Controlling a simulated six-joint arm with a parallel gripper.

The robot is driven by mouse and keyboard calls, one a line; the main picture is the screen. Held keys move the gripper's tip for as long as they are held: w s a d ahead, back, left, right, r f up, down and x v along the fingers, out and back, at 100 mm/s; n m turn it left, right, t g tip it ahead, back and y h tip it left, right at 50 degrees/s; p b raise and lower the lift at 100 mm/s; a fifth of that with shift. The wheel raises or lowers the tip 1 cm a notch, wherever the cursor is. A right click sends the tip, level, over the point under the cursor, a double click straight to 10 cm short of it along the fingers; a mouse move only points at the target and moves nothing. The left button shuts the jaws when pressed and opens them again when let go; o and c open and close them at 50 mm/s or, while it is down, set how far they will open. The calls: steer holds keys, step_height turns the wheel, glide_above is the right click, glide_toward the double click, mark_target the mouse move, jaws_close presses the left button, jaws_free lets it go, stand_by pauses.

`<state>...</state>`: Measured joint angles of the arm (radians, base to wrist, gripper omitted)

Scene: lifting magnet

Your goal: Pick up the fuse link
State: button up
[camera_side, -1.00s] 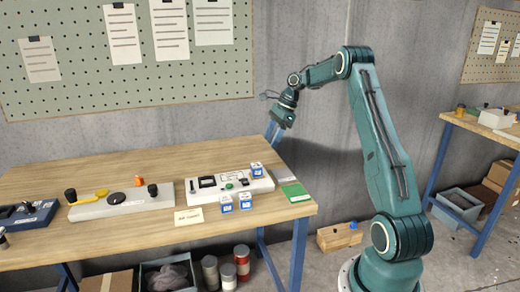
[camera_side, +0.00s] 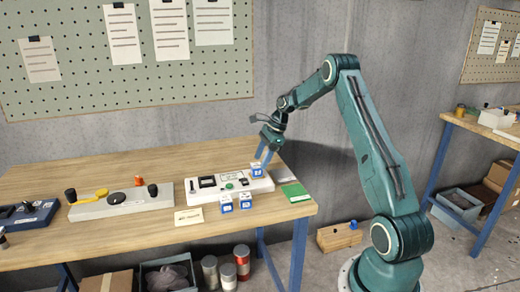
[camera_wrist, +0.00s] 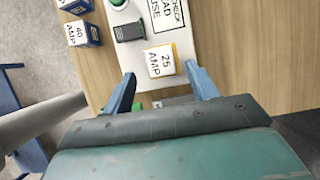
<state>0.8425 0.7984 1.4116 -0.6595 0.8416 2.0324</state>
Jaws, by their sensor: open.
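Several small blue-and-white blocks with amp labels look like fuse links. One block, marked 25 AMP (camera_wrist: 160,61), shows a white top with an orange edge in the wrist view. In the side view a block (camera_side: 257,171) stands at the right end of the white panel (camera_side: 207,191). My gripper (camera_side: 265,154) is open and empty just above that block. In the wrist view my fingertips (camera_wrist: 160,86) sit either side of the 25 AMP block's near end, apart from it.
Two more blocks stand in front of the panel, one (camera_side: 226,204) left of the other (camera_side: 246,202); one reads 40 AMP (camera_wrist: 80,34). A green card (camera_side: 295,192) lies right of the panel. A paper label (camera_side: 188,216) lies in front. Another panel (camera_side: 120,203) stands left.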

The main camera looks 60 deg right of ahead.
mark_target(258, 164)
steer(key=shift+x, duration=2.35)
steer(key=shift+w, duration=0.15)
steer(key=shift+c, duration=0.2)
steer(key=shift+r, duration=0.1)
steer(key=c, duration=1.2)
steer(key=shift+o, duration=0.2)
step_height(258, 164, up, 20)
